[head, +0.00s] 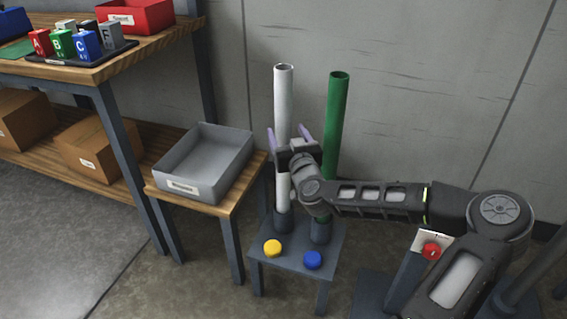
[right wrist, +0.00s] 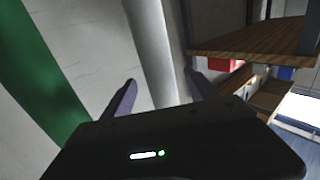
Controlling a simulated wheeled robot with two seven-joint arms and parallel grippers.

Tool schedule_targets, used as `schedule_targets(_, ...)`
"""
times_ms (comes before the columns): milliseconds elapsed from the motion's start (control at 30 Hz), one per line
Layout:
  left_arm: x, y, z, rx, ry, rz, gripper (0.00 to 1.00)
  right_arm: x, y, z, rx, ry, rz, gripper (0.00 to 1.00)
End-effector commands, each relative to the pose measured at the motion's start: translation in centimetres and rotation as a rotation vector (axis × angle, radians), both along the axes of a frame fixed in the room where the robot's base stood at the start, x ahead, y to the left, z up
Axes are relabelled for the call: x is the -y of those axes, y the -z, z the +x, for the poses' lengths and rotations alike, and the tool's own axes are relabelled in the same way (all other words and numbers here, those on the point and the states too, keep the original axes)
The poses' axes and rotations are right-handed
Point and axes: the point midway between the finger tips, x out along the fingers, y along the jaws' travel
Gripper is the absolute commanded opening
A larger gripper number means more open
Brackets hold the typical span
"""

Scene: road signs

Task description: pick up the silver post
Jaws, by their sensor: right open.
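The silver post (head: 283,100) is a tall pale tube standing upright in a dark socket on a small grey stand (head: 298,262). A green post (head: 338,115) stands upright just to its right. My right gripper (head: 287,137) is open at about mid-height of the silver post, with purple fingers either side of it in the head view. In the right wrist view the silver post (right wrist: 152,45) passes between the two open fingers (right wrist: 158,92). I cannot tell whether either finger touches it. The green post (right wrist: 38,75) is at the left there. My left gripper is not in view.
A yellow cap (head: 273,248) and a blue cap (head: 313,260) sit at the stand's front. A grey bin (head: 207,165) rests on a small wooden table to the left. Shelving with a red bin (head: 135,15) and lettered blocks stands further left. The wall is close behind the posts.

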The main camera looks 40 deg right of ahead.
Motion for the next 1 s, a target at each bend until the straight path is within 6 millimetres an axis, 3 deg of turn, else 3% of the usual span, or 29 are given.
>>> schedule_targets(100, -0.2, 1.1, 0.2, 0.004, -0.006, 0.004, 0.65, 0.7, 0.4, 1.7, 0.003, 0.000, 0.005, 0.68)
schedule_targets(300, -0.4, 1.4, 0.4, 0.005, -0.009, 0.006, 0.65, 1.5, 0.1, 3.6, 0.002, 0.001, 0.002, 0.68)
schedule_targets(900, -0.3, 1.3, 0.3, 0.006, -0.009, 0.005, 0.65, 1.5, 0.0, 3.7, 0.000, 0.000, 0.001, 0.68)
schedule_targets(1000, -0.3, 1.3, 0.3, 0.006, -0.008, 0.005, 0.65, 1.5, 0.0, 3.7, 0.000, 0.000, 0.001, 0.60)
